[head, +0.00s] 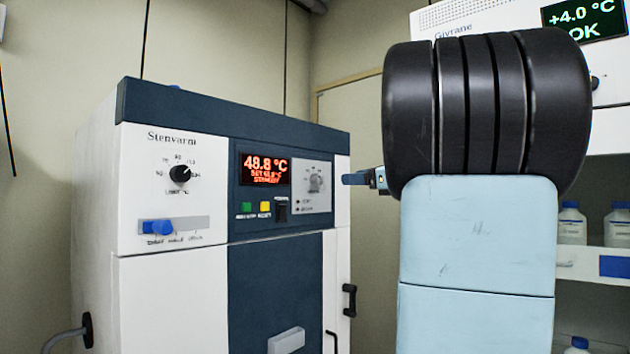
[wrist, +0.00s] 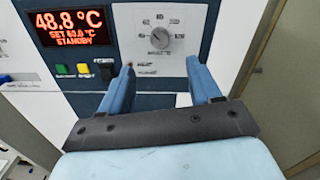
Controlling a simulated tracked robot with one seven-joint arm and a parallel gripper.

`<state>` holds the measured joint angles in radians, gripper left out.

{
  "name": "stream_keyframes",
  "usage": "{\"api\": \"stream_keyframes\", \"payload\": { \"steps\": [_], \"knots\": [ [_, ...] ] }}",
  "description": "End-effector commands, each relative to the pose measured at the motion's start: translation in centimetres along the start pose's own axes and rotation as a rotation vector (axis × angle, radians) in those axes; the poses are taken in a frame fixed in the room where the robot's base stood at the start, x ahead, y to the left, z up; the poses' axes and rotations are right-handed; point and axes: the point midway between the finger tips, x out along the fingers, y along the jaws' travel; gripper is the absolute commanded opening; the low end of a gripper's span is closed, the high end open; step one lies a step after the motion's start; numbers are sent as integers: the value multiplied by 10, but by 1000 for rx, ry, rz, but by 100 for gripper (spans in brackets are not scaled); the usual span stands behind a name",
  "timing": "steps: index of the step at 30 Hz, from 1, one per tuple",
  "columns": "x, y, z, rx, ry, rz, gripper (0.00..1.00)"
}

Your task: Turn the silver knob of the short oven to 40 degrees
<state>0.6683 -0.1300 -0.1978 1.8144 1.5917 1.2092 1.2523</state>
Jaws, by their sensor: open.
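The short oven (head: 180,270) stands at the left, white with a dark blue front panel. Its silver knob (head: 315,183) sits on a light dial plate right of the red display (head: 263,169), and also shows in the wrist view (wrist: 160,38). The display reads 48.8 °C, with a smaller set line and STANDBY. The knob's exact setting is too small to read. My gripper (wrist: 160,68) is open and empty, its two blue fingers pointing at the panel just below the knob in the wrist view. In the head view, my gripper (head: 350,179) is right of the knob, partly hidden behind my arm.
A black knob (head: 180,174) and a blue slider (head: 160,227) are on the oven's left panel. Green (head: 247,207) and yellow (head: 265,208) buttons and a black switch (head: 281,210) sit below the display. White bottles (head: 572,224) stand on a shelf at the right.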

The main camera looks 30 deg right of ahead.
Motion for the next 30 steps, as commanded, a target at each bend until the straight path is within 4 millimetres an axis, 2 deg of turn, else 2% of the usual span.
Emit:
{"api": "stream_keyframes", "payload": {
  "steps": [18, 24, 30],
  "knots": [
    [104, 2, 0, -3, 1, 4, 63],
    [120, 2, 0, -3, 2, 3, 63],
    [124, 2, 0, -3, 1, 3, 63]
  ]
}}
